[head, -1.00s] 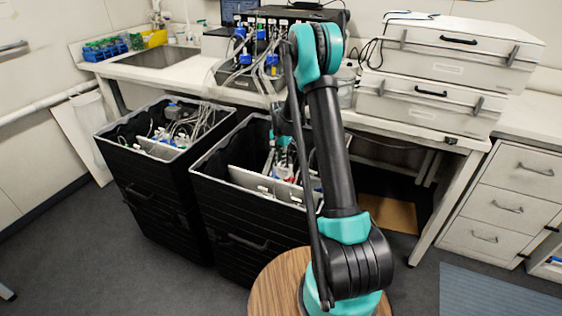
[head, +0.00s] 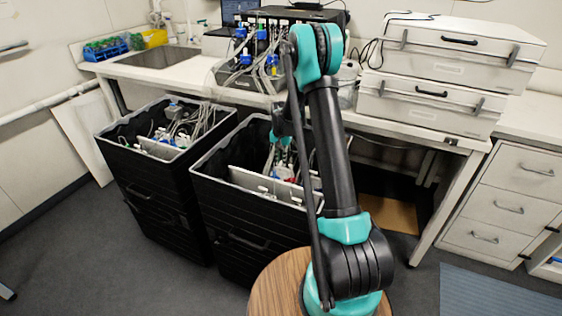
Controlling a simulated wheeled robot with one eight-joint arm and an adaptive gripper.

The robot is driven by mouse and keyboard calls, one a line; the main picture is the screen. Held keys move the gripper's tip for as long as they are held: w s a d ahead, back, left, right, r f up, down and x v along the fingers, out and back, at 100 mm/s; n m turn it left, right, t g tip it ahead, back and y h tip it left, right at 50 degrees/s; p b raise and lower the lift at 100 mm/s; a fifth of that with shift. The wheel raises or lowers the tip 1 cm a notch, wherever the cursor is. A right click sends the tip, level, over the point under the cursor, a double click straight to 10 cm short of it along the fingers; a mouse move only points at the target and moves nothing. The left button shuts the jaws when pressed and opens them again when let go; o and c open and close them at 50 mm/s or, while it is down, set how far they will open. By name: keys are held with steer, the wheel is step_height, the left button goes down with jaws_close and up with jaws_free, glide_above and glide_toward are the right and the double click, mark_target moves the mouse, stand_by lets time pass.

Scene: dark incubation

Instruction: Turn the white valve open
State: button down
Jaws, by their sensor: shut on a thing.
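My arm reaches over the right-hand black crate (head: 196,176) in the head view and bends down into it. My gripper (head: 283,169) is low inside this crate, small and partly hidden by my own arm. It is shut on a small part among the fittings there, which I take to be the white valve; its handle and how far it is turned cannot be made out. Small white fittings (head: 263,189) sit along a pale panel (head: 246,182) in the crate. A red part shows close to the gripper.
A second black crate (head: 150,200) with tubing stands to the left. The bench (head: 140,75) behind carries a black device with blue-capped bottles and several tubes. Two stacked white cases (head: 450,70) stand at the right. Drawers (head: 508,205) are at far right.

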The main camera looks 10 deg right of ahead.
mark_target(281, 162)
steer(key=c, duration=1.9)
jaws_free()
steer(key=shift+o, duration=0.2)
step_height(281, 162, up, 12)
